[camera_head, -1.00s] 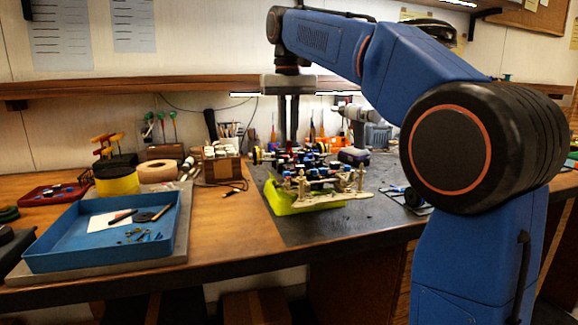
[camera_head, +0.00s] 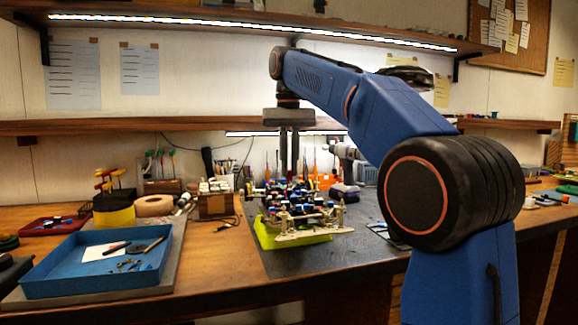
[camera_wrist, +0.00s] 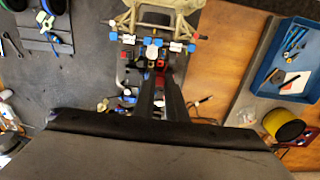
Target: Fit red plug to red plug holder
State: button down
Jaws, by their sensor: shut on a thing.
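The RC car chassis (camera_head: 300,209) stands on a cream frame over a bright green tray (camera_head: 290,238) on the dark work mat. My gripper (camera_head: 289,176) points straight down over the chassis, its fingertips among the parts. In the wrist view, the two dark fingers (camera_wrist: 160,82) are close together and shut on a small red piece (camera_wrist: 161,65), which looks like the red plug. The fingers hide most of it. I cannot make out the red plug holder among the crowded parts, nor whether the plug touches it.
A blue tray (camera_head: 70,279) with small tools lies on the left. A yellow-black roll (camera_head: 113,213), a wooden block holder (camera_head: 216,205) and a drill (camera_head: 345,152) stand behind. Free wood lies between blue tray and mat.

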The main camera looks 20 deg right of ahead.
aim_at(289, 179)
jog(key=shift+f, duration=2.85)
jog(key=shift+f, duration=1.1)
jog(key=c, duration=1.7)
grip_release()
